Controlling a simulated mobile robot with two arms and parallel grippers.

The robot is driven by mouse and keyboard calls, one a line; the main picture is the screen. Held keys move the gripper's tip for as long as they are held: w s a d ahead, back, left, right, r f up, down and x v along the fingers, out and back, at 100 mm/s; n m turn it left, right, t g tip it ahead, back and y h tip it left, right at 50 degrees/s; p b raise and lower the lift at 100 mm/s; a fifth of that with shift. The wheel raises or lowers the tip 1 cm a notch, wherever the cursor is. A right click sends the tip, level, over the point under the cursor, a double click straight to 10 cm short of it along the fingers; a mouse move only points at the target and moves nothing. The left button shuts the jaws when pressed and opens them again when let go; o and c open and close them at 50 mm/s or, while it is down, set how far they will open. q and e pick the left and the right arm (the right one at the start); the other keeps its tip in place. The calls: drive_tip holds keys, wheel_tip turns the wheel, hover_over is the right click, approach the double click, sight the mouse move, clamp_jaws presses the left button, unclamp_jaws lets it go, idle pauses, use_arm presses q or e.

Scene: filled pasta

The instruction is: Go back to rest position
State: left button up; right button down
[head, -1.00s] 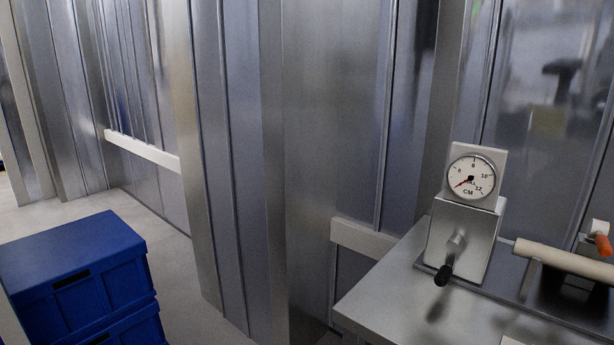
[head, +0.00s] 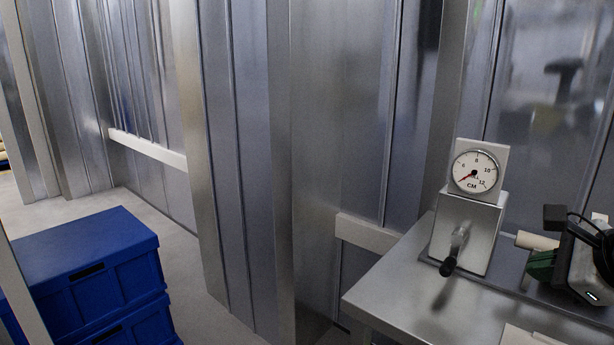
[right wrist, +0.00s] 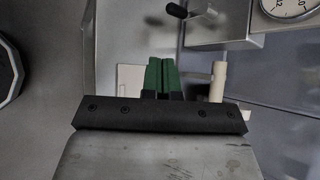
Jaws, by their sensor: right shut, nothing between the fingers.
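My right gripper (head: 541,268) shows at the right edge of the head view, above the steel table (head: 405,285). It hides much of a pale rolling-pin-like cylinder (head: 530,240). In the right wrist view its two green fingers (right wrist: 162,76) are together with nothing between them. The cylinder shows just right of the fingers there (right wrist: 217,85). My left gripper is in neither view.
A steel machine (head: 466,230) with a round CM dial (head: 475,171) and a black-knobbed crank (head: 448,266) stands on the table, left of my right gripper. Blue crates (head: 85,262) are stacked at lower left. Metal wall panels (head: 340,110) rise behind. Floor shows between crates and wall.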

drive_tip(key=s+a+f+m+t+y, duration=0.1)
drive_tip(key=s+a+m+t+y, duration=0.15)
drive_tip(key=a+m+y, duration=1)
drive_tip(key=s+d+f+m+t+h, duration=0.1)
drive_tip(key=d+f+m+t+h, duration=0.1)
drive_tip(key=f+m+h, duration=1)
drive_tip(key=s+d+f+m+t+h, duration=0.15)
drive_tip(key=f+m+h, duration=0.5)
drive_tip(key=m, duration=0.95)
drive_tip(key=s+a+f+m+g+y, duration=0.2)
drive_tip(key=s+f+m+g, duration=0.1)
drive_tip(key=s+f+g, duration=0.4)
drive_tip(key=s+a+f+m+g+y, duration=0.1)
drive_tip(key=s+a+f+m+g, duration=0.3)
drive_tip(key=s+f, duration=0.55)
wheel_tip(320, 180, down, 20)
drive_tip(key=d+n+g+p, duration=0.2)
drive_tip(key=p, duration=0.3)
drive_tip(key=s+d+f+p, duration=0.1)
drive_tip(key=s+f+p, duration=0.1)
drive_tip(key=s+f, duration=0.4)
drive_tip(key=s+d+f+g+p, duration=0.1)
drive_tip(key=s+f+p, duration=0.1)
drive_tip(key=s+f, duration=0.4)
drive_tip(key=s, duration=0.5)
drive_tip(key=shift+s+d, duration=0.15)
drive_tip(key=shift+d, duration=0.1)
